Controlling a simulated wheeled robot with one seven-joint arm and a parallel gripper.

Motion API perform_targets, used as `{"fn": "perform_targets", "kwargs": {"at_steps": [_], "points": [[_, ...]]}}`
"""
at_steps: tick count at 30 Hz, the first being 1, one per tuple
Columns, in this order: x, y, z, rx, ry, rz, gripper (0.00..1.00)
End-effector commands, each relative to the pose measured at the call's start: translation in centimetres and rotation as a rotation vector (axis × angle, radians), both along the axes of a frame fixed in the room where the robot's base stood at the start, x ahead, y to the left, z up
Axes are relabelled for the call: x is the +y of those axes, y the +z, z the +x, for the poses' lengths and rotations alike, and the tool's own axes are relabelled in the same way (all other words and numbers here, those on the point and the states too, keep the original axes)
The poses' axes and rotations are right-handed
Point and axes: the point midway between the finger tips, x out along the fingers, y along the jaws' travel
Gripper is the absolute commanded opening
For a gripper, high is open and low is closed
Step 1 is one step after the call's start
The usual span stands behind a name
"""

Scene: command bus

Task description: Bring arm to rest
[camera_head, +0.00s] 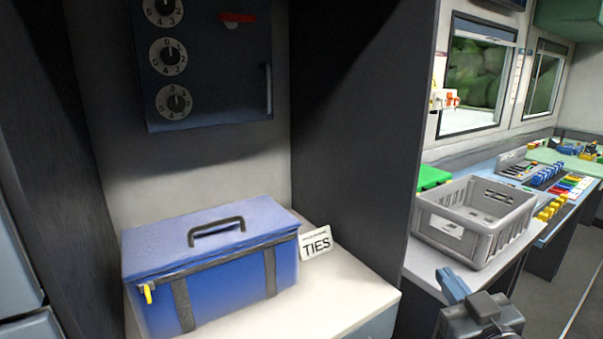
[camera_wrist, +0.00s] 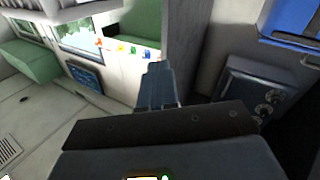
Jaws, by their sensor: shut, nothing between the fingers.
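My gripper (camera_head: 449,278) shows at the bottom right of the head view, with its grey-blue fingers pointing up and to the left. It is in front of the counter that bears the grey crate. In the wrist view the fingers (camera_wrist: 157,72) are together, with nothing held between them. Most of my arm is out of the head view.
A blue case (camera_head: 215,285) stands on a white top beside a TIES card (camera_head: 316,242). A dark blue dial box (camera_head: 208,60) hangs above. A dark partition (camera_head: 360,130) separates this alcove from the counter with the grey crate (camera_head: 470,241). Open floor (camera_head: 560,290) lies at right.

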Motion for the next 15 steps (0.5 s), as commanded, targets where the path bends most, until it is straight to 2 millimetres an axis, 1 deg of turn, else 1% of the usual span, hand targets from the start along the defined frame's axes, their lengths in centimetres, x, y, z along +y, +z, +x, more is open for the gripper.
{"fn": "perform_targets", "kwargs": {"at_steps": [1,3,5,6,8,9,10,14,15], "points": [[0.5,-1.9,-2.0,0.025,-0.012,0.025,0.0],[1.0,-3.8,-4.6,0.048,-0.03,0.056,0.0],[1.4,-5.3,-6.9,0.067,-0.046,0.08,0.0],[1.6,-6.2,-8.4,0.081,-0.057,0.093,0.0],[1.9,-7.4,-10.8,0.099,-0.07,0.113,0.0],[2.0,-8.1,-12.4,0.111,-0.08,0.126,0.0],[2.2,-8.6,-13.7,0.12,-0.086,0.133,0.0],[2.6,-10.2,-18.9,0.157,-0.111,0.161,0.0],[2.7,-10.6,-20.6,0.169,-0.117,0.168,0.0]]}}
